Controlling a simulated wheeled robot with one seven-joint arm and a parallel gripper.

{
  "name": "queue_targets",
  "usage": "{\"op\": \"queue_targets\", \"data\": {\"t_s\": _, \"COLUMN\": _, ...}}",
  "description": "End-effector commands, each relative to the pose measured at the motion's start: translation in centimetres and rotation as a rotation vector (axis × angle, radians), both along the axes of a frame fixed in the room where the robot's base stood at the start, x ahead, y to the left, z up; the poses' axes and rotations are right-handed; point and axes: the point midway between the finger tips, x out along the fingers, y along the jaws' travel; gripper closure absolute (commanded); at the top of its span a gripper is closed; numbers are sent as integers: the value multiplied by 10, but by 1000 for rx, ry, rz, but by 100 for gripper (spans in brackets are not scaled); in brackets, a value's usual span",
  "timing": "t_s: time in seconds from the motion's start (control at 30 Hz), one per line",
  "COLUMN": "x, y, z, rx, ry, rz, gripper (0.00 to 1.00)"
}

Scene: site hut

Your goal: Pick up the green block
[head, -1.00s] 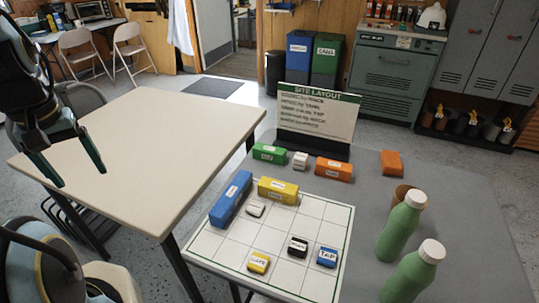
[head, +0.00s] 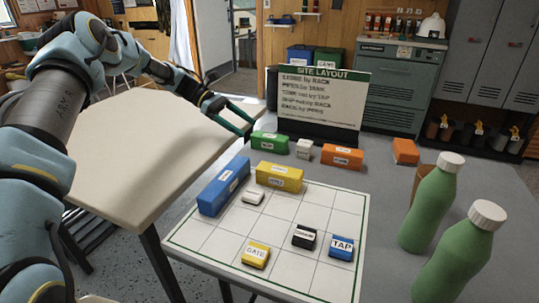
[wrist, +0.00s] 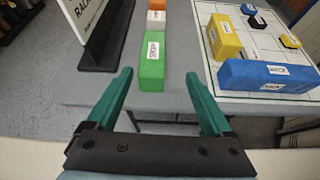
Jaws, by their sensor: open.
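The green block (head: 270,142) lies on the grey table near its left edge, in front of the sign and left of a small white block. It carries a white label. In the wrist view the green block (wrist: 152,62) is ahead of my gripper, in line with the gap between the fingers. My gripper (head: 237,113) is open and empty, above and behind the left of the green block in the head view. In the wrist view both green fingers of my gripper (wrist: 158,85) are spread wide and appear apart from the block.
A sign (head: 322,100) stands close behind the green block. A white block (head: 303,148) and an orange block (head: 342,157) sit to its right. Blue (head: 224,186) and yellow (head: 279,177) blocks are in front on the grid board (head: 213,258). Green bottles (head: 433,205) stand at right.

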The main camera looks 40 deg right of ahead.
Motion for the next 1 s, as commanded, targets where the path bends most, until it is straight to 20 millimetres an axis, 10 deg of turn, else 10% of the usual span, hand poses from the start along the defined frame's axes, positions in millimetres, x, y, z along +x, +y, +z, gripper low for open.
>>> {"op": "queue_targets", "data": {"t_s": 1.0, "x": -78, "y": -65, "z": -41, "rx": -19, "ry": 95, "rz": 7, "gripper": 15}}
